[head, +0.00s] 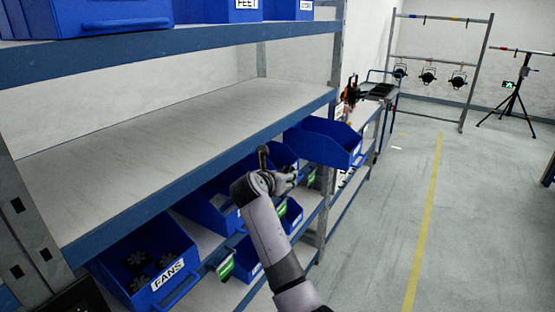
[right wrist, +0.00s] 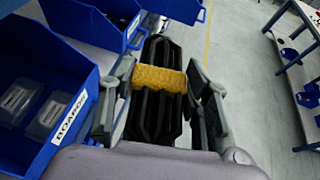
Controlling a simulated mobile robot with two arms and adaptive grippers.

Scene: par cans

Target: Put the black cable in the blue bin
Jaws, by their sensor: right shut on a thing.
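In the right wrist view the black cable (right wrist: 150,112) is a bundle of dark loops with a yellow wrap (right wrist: 158,78) around its middle. My right gripper (right wrist: 160,82) is shut on it, one finger on each side of the bundle. In the head view my right gripper (head: 285,178) is in front of the lower shelf bins, just below and left of a large blue bin (head: 328,143) that juts past the shelf end. The cable cannot be made out there. In the wrist view, the "BOARDS" blue bin (right wrist: 80,125) is left of the gripper. My left gripper is not in view.
Blue shelf bins include one marked FANS (head: 150,270) at lower left. The middle shelf board (head: 170,140) is bare. A cart (head: 378,92) stands beyond the shelf. The floor (head: 390,220) to the right is clear, with a yellow line (head: 425,220).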

